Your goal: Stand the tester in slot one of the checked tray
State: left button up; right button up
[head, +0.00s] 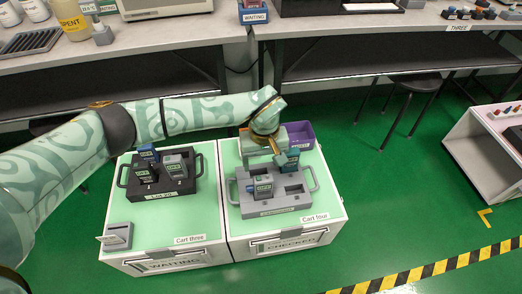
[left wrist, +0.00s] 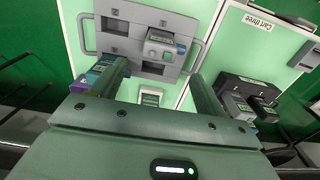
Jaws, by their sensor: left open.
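The grey tray (head: 272,210) on cart four stands under my left gripper (head: 277,148). A grey tester (head: 262,187) with a green screen stands in its front left; it also shows in the left wrist view (left wrist: 160,46). Empty slots (left wrist: 116,28) show beside it. A teal tester (head: 288,160) is at the tray's back right, close to my gripper; I cannot tell whether it sits in a slot. In the left wrist view my left gripper (left wrist: 160,82) has its fingers apart, with a small pale item with a green panel (left wrist: 150,97) visible between them. My right gripper is not in view.
A dark tray (head: 160,186) with several testers stands on cart three, left of the grey tray. A small grey holder (head: 117,236) is at that cart's front left. A purple bin (head: 300,133) is behind the grey tray. Benches run along the back.

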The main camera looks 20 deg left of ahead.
pick_arm(q)
notch_tip(320, 180, up, 3)
jog(key=shift+r+p, duration=0.2)
jog(key=shift+p, duration=0.4)
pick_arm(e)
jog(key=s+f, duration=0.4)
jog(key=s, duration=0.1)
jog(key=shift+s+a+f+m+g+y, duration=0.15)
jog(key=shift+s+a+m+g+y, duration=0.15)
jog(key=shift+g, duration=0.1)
